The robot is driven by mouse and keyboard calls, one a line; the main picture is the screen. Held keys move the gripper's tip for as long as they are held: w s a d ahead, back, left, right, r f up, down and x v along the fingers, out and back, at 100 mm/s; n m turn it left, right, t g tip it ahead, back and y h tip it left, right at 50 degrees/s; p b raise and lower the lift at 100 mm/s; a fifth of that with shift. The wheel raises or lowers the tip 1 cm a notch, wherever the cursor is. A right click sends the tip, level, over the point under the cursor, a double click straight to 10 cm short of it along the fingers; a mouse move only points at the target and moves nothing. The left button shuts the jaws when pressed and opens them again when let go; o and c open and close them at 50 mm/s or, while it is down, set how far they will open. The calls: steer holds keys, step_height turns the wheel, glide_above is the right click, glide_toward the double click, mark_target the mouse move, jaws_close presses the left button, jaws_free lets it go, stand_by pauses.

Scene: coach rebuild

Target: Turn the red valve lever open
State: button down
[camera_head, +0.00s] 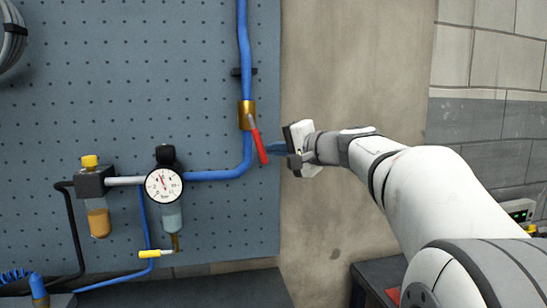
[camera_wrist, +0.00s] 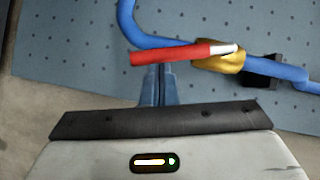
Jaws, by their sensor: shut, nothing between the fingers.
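The red valve lever (camera_head: 258,143) hangs from a brass valve (camera_head: 247,114) on the vertical run of blue pipe, slanting down and to the right. In the wrist view the red lever (camera_wrist: 172,54) lies across the picture, with the brass valve (camera_wrist: 220,60) at its right end. My gripper (camera_head: 269,147) is right of the lever's lower part. Its blue fingers (camera_wrist: 158,72) are closed together with nothing between them. Their tips are at the lever's edge; I cannot tell whether they touch it.
The blue pipe (camera_head: 245,50) runs down a perforated panel (camera_head: 110,45) and bends left to a round gauge (camera_head: 164,185). A yellow-capped filter bowl (camera_head: 97,215) and a yellow-handled valve (camera_head: 150,254) are at the left. Bare wall (camera_head: 335,60) lies right of the panel.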

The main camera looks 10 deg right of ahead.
steer(key=a+f+m+b, duration=0.1)
steer(key=f+m+b, duration=0.1)
steer(key=b, duration=0.2)
steer(key=shift+a+t+y+b, duration=0.4)
steer(key=shift+a+r+m+b, duration=0.3)
steer(key=shift+m+b, duration=0.1)
steer(key=shift+b, duration=0.25)
